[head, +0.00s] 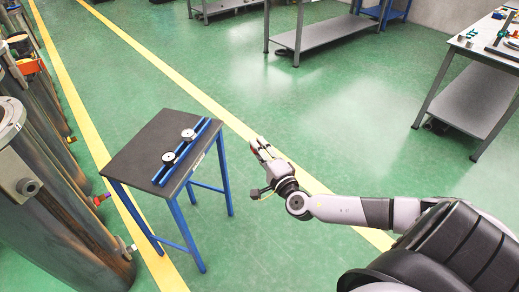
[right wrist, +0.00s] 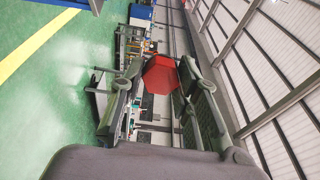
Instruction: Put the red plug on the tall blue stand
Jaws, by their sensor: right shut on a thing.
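The red plug (right wrist: 160,75) shows a hexagonal red face in the right wrist view, held between the fingers of my right gripper (right wrist: 156,82). In the head view, this gripper (head: 258,147) is shut on it, raised and just to the right of the tall blue stand, apart from it. The plug is mostly hidden by the fingers there. The tall blue stand (head: 140,145) has a dark flat top and blue legs. A blue rail with two round black-and-silver pieces (head: 188,134) (head: 168,158) lies across its top. My left gripper is out of view.
Large dark flanged cylinders (head: 60,200) stand close at the left. A grey workbench (head: 475,95) is at the right, and grey shelving (head: 325,32) at the back. Yellow lines cross the green floor. The floor between is clear, and the left part of the stand top is bare.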

